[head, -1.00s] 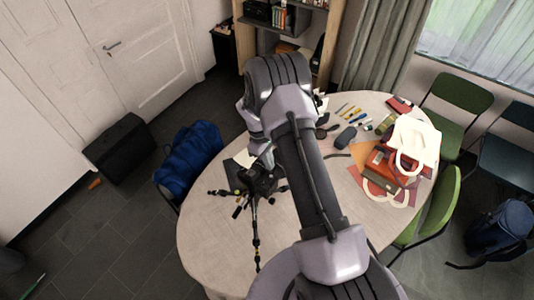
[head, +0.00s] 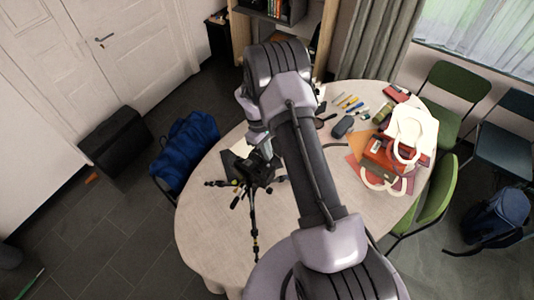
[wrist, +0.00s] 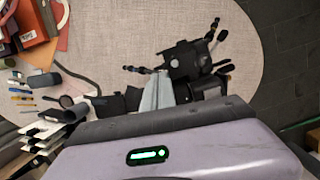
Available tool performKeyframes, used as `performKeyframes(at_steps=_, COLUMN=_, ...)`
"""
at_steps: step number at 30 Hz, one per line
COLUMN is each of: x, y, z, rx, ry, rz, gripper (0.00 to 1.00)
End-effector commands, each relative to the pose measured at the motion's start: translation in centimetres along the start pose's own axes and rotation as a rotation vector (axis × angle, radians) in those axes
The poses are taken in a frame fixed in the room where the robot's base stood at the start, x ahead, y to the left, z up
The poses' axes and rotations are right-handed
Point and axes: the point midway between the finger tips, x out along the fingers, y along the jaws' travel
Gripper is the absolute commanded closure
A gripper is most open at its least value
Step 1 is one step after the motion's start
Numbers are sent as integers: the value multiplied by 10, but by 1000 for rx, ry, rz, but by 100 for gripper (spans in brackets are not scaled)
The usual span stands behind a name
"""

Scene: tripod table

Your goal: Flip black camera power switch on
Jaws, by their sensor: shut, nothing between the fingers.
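The black camera (head: 250,171) sits on a small tripod (head: 254,215) with its legs spread on the round table (head: 215,255). In the wrist view the dark camera body (wrist: 184,62) is just beyond my fingertips. My gripper (wrist: 158,78) is shut and empty, its pale grey fingers pointing at the camera; I cannot tell whether they touch it. In the head view my gripper (head: 264,145) is at the upper right of the camera, partly hidden by my arm. The power switch is too small to make out.
A white bag (head: 412,135) and an orange-red box (head: 382,153) lie on the right of the table. Pens, a dark case (head: 343,127) and other small items lie near the back. A blue duffel bag (head: 185,150) and chairs stand around the table. The table's front left is bare.

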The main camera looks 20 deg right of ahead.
Motion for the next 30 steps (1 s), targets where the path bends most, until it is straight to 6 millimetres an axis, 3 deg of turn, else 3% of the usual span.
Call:
performKeyframes(at_steps=22, x=6, y=8, z=12, rx=405, ry=-2, rz=-103, gripper=100)
performKeyframes(at_steps=30, x=3, y=7, z=12, rx=398, ry=-2, rz=-101, gripper=100)
